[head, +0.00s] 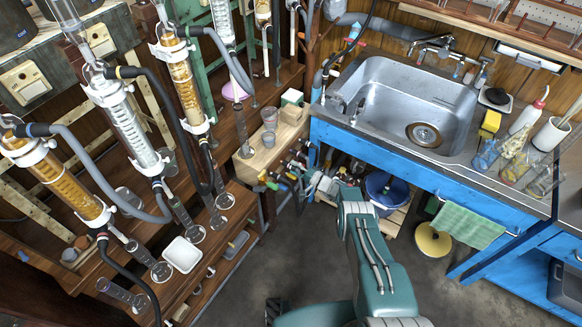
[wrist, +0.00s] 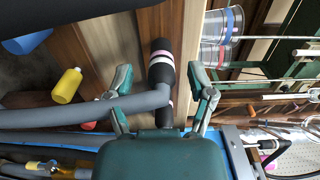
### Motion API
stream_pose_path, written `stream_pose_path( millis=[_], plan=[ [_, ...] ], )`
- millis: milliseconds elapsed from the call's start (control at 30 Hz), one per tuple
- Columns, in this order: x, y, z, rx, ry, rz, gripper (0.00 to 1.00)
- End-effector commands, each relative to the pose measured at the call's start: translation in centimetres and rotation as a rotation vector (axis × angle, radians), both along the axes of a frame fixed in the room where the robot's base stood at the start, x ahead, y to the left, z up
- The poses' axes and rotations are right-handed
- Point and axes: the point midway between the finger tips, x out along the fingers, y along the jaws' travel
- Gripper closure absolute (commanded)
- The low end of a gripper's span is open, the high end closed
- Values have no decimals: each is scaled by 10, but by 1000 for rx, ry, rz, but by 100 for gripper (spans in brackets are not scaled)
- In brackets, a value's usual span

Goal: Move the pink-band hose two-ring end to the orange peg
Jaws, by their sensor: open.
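In the wrist view my gripper (wrist: 160,88) is open, with one green finger on each side of a black hose end (wrist: 160,72). Pale white and pinkish rings circle this end near its far tip. A grey hose (wrist: 70,114) crosses in front of its lower part, between the fingers. The fingers look apart from the black end; I cannot tell the depth. I cannot pick out the orange peg for certain.
A blue sink bench (head: 400,150) stands right of my arm, with a blue bucket (head: 385,192) under it. Glass columns with hoses and a wooden bench with a white tray (head: 182,254) stand left. In the wrist view a yellow fitting (wrist: 68,86) lies left.

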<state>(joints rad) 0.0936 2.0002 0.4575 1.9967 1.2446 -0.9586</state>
Motion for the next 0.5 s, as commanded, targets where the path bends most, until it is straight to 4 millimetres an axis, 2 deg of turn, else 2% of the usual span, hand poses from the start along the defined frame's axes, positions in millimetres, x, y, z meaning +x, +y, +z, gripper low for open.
stream_pose_path(
  millis=[233, 500],
  plan=[
    [-14, -21, 2, 2, 2, -4, 29],
    [-43, -61, 1, 0, 2, -5, 29]
  ],
)
